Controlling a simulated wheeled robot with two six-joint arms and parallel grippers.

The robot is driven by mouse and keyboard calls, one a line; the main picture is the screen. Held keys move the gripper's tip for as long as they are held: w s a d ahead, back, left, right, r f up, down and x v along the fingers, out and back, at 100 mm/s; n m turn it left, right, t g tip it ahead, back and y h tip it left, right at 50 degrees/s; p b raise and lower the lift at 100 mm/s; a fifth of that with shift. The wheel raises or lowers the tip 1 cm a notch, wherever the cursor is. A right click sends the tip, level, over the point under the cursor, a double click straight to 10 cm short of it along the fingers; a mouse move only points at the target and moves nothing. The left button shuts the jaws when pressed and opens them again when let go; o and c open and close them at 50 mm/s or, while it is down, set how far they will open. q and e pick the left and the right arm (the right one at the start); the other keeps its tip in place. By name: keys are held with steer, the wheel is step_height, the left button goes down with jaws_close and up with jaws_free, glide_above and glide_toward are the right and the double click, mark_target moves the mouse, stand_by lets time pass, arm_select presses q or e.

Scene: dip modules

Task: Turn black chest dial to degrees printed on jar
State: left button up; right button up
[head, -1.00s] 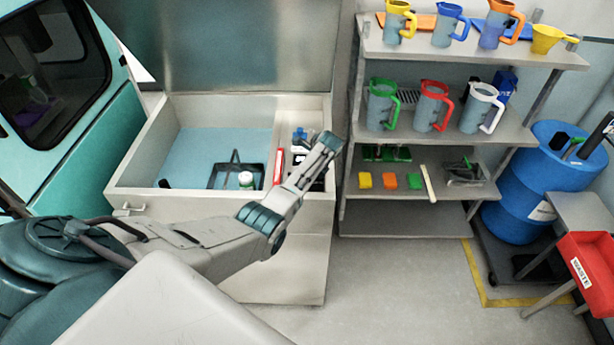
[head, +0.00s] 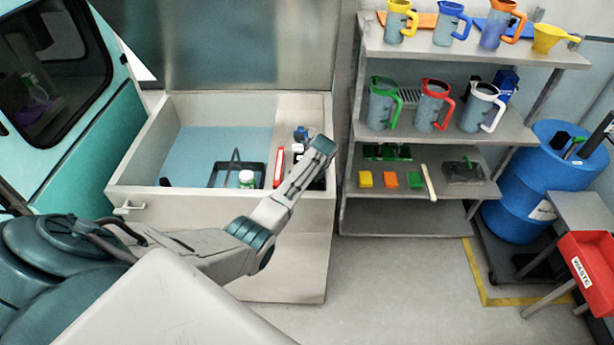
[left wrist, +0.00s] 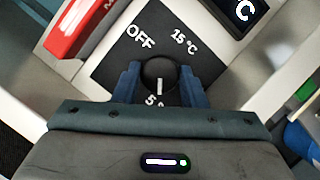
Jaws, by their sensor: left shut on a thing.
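The black dial (left wrist: 159,75) sits on a black panel (left wrist: 112,68) marked "OFF", "15 °C" and a partly hidden "5" mark. The white line on the dial points toward the bottom of the left wrist view, at the "5" mark. My left gripper (left wrist: 160,84) is shut on the dial, one blue finger on each side. In the head view my left gripper (head: 318,152) is over the chest's right side and hides the dial.
A red item (head: 279,168) lies left of the gripper. Shelves (head: 470,50) with jugs stand to the right, then a blue drum (head: 530,195) and red waste bin (head: 590,262).

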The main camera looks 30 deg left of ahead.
arm_select(q)
steer(key=shift+r, duration=0.1)
steer(key=o, duration=1)
steer(key=shift+c, duration=0.2)
steer(key=b+v, duration=0.3)
steer(key=v, duration=0.7)
steer(key=shift+d+r, duration=0.15)
steer(key=shift+r, duration=0.2)
